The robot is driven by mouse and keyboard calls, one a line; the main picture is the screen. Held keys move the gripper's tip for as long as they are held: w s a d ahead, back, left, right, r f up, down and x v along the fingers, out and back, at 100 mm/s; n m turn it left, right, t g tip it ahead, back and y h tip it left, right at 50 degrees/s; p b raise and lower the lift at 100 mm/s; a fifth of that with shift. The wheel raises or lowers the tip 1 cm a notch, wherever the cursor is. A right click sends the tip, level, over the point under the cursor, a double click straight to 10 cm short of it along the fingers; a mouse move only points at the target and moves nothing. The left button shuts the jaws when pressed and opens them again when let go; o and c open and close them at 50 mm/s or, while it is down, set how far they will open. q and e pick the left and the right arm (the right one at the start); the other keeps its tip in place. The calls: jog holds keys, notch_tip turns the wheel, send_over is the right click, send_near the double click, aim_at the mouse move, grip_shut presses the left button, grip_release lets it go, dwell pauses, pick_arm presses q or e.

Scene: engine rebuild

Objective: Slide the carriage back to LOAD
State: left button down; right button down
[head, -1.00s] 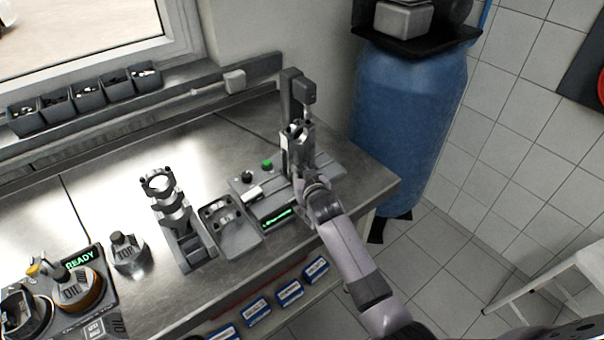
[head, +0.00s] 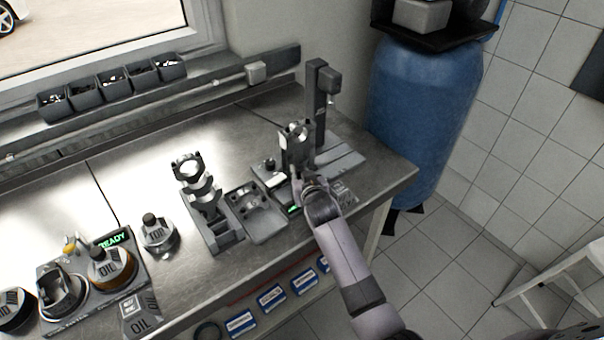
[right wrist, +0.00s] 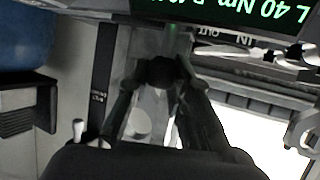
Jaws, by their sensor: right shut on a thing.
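The carriage (head: 297,145) is a grey upright block with a round hole at its top, on the base of the bench station. It stands left of the dark post (head: 318,105), over the left part of the base. My right gripper (head: 311,188) is shut at the front foot of the carriage, on what looks like its handle. In the right wrist view the fingers (right wrist: 163,75) close on a small dark piece, mostly hidden. A green-lit display (right wrist: 240,14) there appears upside down. The LOAD mark cannot be made out. My left gripper is not in view.
Bare base (head: 342,163) shows right of the carriage. An oil station (head: 90,275) is at far left. A blue barrel (head: 420,110) stands behind the bench's right end.

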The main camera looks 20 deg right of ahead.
jog(key=c, duration=1.8)
grip_release()
jog(key=shift+s+a+f, duration=0.1)
jog(key=shift+a+f, duration=0.05)
jog(key=shift+a, duration=0.1)
jog(key=shift+o, duration=1)
jog(key=shift+a, duration=0.1)
jog(key=shift+o, duration=0.8)
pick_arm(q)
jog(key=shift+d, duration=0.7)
pick_arm(e)
jog(key=v, duration=1.2)
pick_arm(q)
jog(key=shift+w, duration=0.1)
